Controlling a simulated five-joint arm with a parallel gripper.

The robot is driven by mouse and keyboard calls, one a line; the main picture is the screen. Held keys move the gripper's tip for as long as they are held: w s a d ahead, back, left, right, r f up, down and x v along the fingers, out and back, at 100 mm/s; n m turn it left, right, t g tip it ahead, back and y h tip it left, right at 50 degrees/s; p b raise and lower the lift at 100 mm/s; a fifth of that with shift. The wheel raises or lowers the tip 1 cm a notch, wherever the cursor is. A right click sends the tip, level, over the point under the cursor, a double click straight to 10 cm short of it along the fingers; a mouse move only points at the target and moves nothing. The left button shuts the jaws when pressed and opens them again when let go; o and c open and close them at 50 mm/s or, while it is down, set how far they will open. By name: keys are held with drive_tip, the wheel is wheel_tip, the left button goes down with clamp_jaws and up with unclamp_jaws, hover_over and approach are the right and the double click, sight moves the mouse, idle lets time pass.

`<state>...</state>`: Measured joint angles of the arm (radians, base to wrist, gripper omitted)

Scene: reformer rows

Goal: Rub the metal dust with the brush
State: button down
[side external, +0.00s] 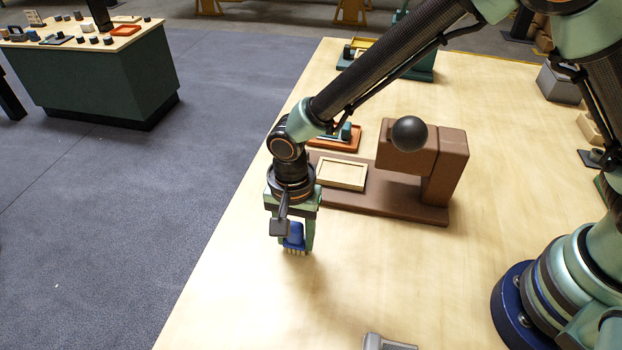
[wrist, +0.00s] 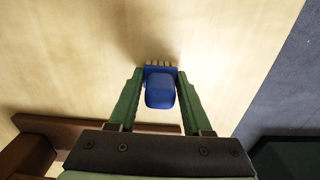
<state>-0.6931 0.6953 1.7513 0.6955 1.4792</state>
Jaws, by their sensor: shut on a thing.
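My gripper (side external: 296,236) points straight down near the left edge of the table and is shut on a blue brush (side external: 294,240). The brush has a blue body and pale bristles facing down. In the wrist view the brush (wrist: 160,90) sits between my two green fingers (wrist: 158,95), with the bristle tufts showing at its far end. The bristles are close to the table top; I cannot tell whether they touch it. I cannot make out any metal dust in either view.
A brown press-like stand (side external: 425,165) with a black ball stands behind my gripper, a pale tray (side external: 342,174) on its base. An orange tray (side external: 340,139) lies farther back. A grey object (side external: 388,342) is at the front edge of view. The pale table (side external: 400,270) is clear between.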

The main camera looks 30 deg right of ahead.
drive_tip(key=shift+s+a+r, duration=0.1)
drive_tip(key=shift+s+a, duration=0.5)
drive_tip(key=shift+w+d+r, duration=0.15)
drive_tip(key=shift+w+d, duration=1.05)
drive_tip(key=shift+w+d+r, duration=0.1)
drive_tip(key=shift+w+d, duration=1.05)
drive_tip(key=shift+d, duration=0.05)
drive_tip(key=shift+s+a, duration=0.25)
drive_tip(key=shift+s, duration=0.45)
drive_tip(key=shift+s+a, duration=1.85)
drive_tip(key=shift+w+d, duration=2.25)
wheel_tip(320, 180, up, 6)
drive_tip(key=shift+r, duration=0.25)
